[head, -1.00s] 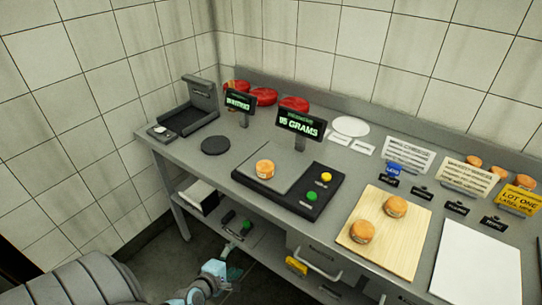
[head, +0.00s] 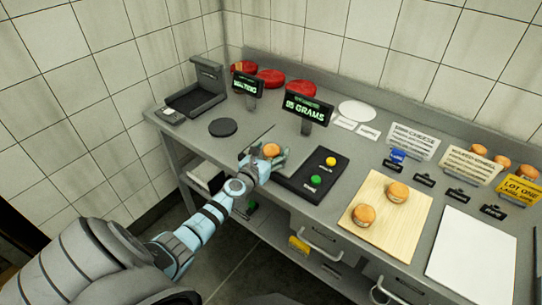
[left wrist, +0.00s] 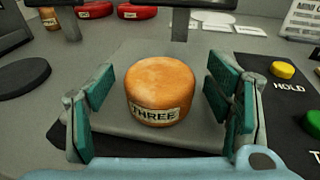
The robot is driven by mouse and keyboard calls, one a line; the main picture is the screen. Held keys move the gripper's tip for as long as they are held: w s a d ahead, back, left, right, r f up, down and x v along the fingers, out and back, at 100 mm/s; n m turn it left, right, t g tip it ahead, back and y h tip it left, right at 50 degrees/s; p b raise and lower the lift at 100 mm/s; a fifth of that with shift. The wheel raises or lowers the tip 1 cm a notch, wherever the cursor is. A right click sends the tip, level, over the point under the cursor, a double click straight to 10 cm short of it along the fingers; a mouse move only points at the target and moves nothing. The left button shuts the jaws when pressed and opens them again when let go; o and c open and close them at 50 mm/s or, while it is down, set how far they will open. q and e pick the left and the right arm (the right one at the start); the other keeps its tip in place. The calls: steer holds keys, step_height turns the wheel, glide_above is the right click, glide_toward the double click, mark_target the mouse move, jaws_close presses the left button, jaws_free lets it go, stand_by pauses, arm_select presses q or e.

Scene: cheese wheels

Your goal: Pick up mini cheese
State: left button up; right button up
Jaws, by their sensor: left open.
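A small orange mini cheese (head: 271,150) sits on the scale's grey plate (head: 258,134). In the left wrist view the cheese (left wrist: 155,88) stands upright with a label reading "THREE". My left gripper (head: 264,154) is at the scale, and in the left wrist view its teal finger pads (left wrist: 160,105) stand open on both sides of the cheese, with gaps to it. Two more mini cheeses, one nearer (head: 363,215) and one farther (head: 397,191), sit on the wooden board (head: 385,235). My right gripper does not show.
A scale display (head: 305,109) reading grams stands behind the plate. A yellow button (head: 331,161) and a green button (head: 316,180) lie right of it. Red cheeses (head: 271,78) stand at the back. A white sheet (head: 470,262) lies at the right.

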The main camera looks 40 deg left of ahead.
arm_select(q)
steer(key=shift+w+f, duration=0.1)
steer(key=shift+w, duration=0.2)
steer(key=c, duration=1.4)
